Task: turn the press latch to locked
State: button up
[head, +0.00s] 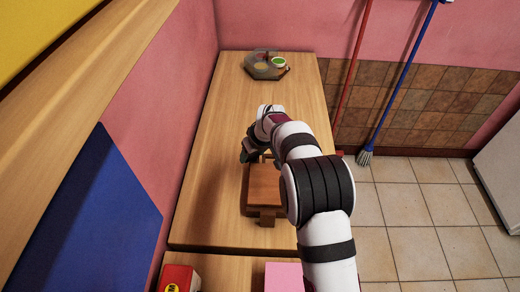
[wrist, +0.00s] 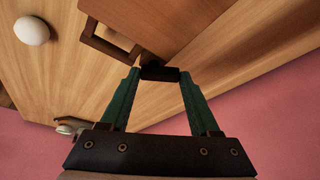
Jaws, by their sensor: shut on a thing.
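The wooden press (head: 265,184) stands on the wooden counter (head: 212,190), partly hidden by my arm. In the wrist view its brown body (wrist: 150,22) is at the top, with a dark wooden frame (wrist: 100,40) beside it. A small dark piece (wrist: 160,73), which looks like the press latch, sits between my fingertips at the edge of the body. My gripper (wrist: 160,76) is shut on it, with its green fingers on either side. In the head view my gripper (head: 250,156) is at the press's far end, where the latch is hidden. I cannot tell which way the latch is turned.
A grey tray (head: 252,72) with a green-filled cup (head: 279,62) stands at the counter's far end. A white round object (wrist: 32,30) lies on the wood. A pink wall (head: 190,100) runs along the left. A red box (head: 178,279) is at the front.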

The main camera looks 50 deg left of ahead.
jog(key=n, duration=0.2)
jog(key=n+g, duration=0.2)
jog(key=n, duration=0.1)
jog(key=shift+w+d+n, duration=0.2)
jog(key=shift+w+n, duration=0.05)
jog(key=shift+n, duration=0.05)
jog(key=shift+w+d+n+g+h, duration=0.15)
jog(key=shift+n+g, duration=0.3)
jog(key=shift+n, duration=0.65)
jog(key=shift+w+a+n+g+h, duration=0.1)
jog(key=shift+n+g+h, duration=0.25)
jog(key=shift+n, duration=0.75)
jog(key=o, duration=1.4)
jog(key=shift+c, duration=0.2)
jog(key=v, duration=1.2)
jog(key=shift+d, duration=0.1)
